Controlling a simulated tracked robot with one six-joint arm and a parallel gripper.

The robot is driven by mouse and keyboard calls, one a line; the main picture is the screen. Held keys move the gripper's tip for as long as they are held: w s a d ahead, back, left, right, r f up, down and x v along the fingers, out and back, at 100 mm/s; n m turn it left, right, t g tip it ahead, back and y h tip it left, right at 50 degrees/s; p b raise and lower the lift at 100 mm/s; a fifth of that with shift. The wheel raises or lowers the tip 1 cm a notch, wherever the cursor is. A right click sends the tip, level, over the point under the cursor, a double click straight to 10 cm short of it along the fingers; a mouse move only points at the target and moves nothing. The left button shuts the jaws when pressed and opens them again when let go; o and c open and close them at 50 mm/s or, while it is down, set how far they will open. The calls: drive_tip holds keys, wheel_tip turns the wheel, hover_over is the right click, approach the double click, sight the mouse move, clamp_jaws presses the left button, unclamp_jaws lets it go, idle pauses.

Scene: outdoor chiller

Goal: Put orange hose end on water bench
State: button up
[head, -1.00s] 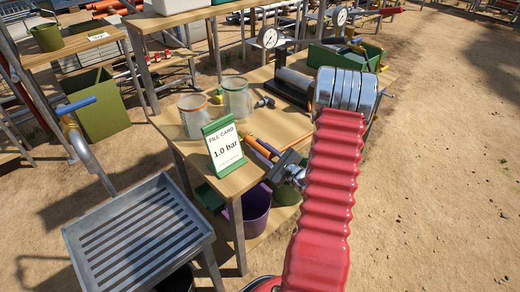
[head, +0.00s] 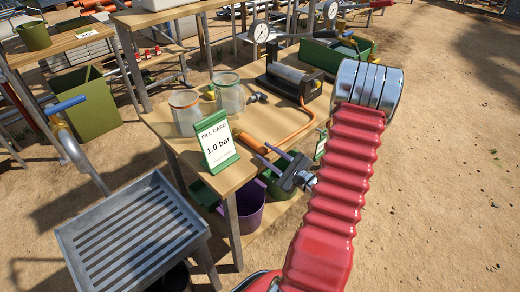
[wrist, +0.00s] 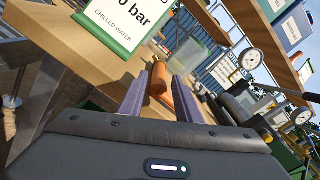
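The orange hose end (head: 252,143) lies on the wooden bench (head: 225,180), near its front edge and right of the fill card (head: 217,145), which reads 1.0 bar. Its thin orange hose (head: 300,131) curves over the bench top to the pump unit (head: 292,79). My gripper (head: 263,152) is at the bench's front edge, its two purple fingers pointing at the hose end. In the wrist view the fingers (wrist: 161,76) stand apart, and the orange hose end (wrist: 161,84) shows in the gap, apparently just beyond the tips. The card reads chilled water there.
Two clear jars (head: 229,95) stand behind the card. A pressure gauge (head: 260,32) and a green box (head: 337,52) are at the far end. A slatted grey tray (head: 130,235) is at left. A purple bucket (head: 248,208) sits below the bench. Open sand lies to the right.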

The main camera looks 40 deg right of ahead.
drive_tip(key=shift+s+d, duration=0.1)
drive_tip(key=shift+s, duration=2.25)
drive_tip(key=shift+r, duration=0.1)
drive_tip(key=w+a+r+n+g+y, duration=0.2)
drive_tip(key=a+r+n+g+y, duration=0.3)
drive_tip(key=a, duration=0.5)
drive_tip(key=w+a+r+n+g+y, duration=0.25)
drive_tip(key=a+n+y, duration=0.3)
drive_tip(key=a, duration=0.55)
drive_tip(key=s+a+r+n+g, duration=0.3)
drive_tip(key=s+a+n+g, duration=0.3)
drive_tip(key=a, duration=0.4)
drive_tip(key=s+a+r+n+g+h, duration=0.2)
drive_tip(key=s+a+n+g+h, duration=0.15)
drive_tip(key=s+n+h, duration=0.3)
wheel_tip(320, 180, up, 8)
drive_tip(key=n+t+h, duration=0.4)
drive_tip(key=n, duration=0.2)
drive_tip(key=shift+s+d+f+t+h, duration=0.15)
drive_tip(key=shift+d+f+t+h, duration=0.15)
drive_tip(key=shift+d, duration=0.1)
